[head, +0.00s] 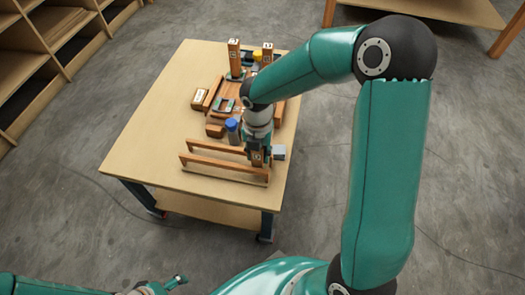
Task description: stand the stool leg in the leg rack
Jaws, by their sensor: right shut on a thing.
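The stool leg (257,158) is a brown wooden piece with a pale label, seen just below my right gripper (257,147). My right gripper is shut on it, pointing down over the right end of the leg rack. The leg rack (222,166) has two long wooden rails on a base near the table's front edge. Whether the leg's lower end touches the rack is hard to tell. My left gripper (178,282) is at the bottom edge, away from the table, small and partly seen; its fingers are unclear.
On the table (150,120), a blue-capped bottle (233,131) stands behind the rack and a grey block (279,152) lies at its right. Farther back are wooden parts, a labelled box (199,98) and two labelled uprights (234,57). The table's left side is clear.

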